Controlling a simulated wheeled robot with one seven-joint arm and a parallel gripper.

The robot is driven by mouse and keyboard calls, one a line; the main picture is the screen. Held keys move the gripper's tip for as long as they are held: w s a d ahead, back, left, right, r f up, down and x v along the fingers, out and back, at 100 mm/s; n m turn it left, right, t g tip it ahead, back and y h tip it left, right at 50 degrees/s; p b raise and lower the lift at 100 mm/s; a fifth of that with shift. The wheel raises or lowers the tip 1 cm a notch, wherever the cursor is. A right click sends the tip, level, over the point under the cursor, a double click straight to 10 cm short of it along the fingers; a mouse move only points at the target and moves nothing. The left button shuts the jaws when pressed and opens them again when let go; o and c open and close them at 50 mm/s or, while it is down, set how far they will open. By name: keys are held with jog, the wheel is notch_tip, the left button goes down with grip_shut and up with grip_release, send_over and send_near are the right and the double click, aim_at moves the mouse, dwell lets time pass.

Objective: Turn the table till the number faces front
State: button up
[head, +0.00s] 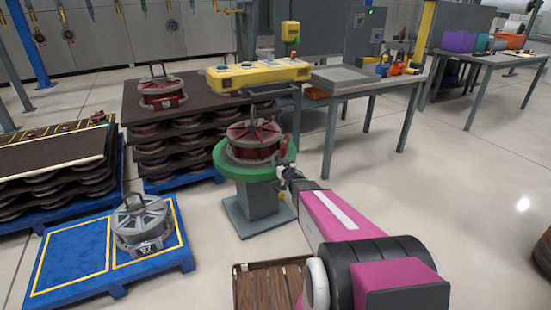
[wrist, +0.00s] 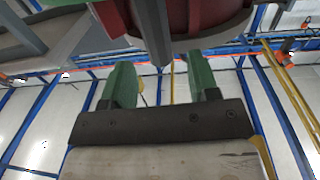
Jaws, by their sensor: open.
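The round table (head: 232,171) has a green rim and stands on a grey pedestal. A red and grey round part (head: 254,140) with an upright handle lies on it. I cannot make out a number on this part. My gripper (head: 283,178) is at the table's right front edge. In the wrist view my gripper (wrist: 160,72) is open, with green fingers apart. A dark grey bar (wrist: 152,28) reaches down between the fingertips, with a gap on each side. The underside of a red round thing (wrist: 205,18) shows above it.
A grey part (head: 142,222) with a number plate sits on a blue pallet (head: 75,258) at left. Stacked dark trays (head: 185,127) stand behind the table. A yellow control box (head: 258,76) is close behind. A slatted wooden crate (head: 270,284) is in front.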

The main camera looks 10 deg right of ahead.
aim_at(275, 156)
jog(key=x, duration=0.6)
jog(key=shift+w, duration=0.15)
grip_shut()
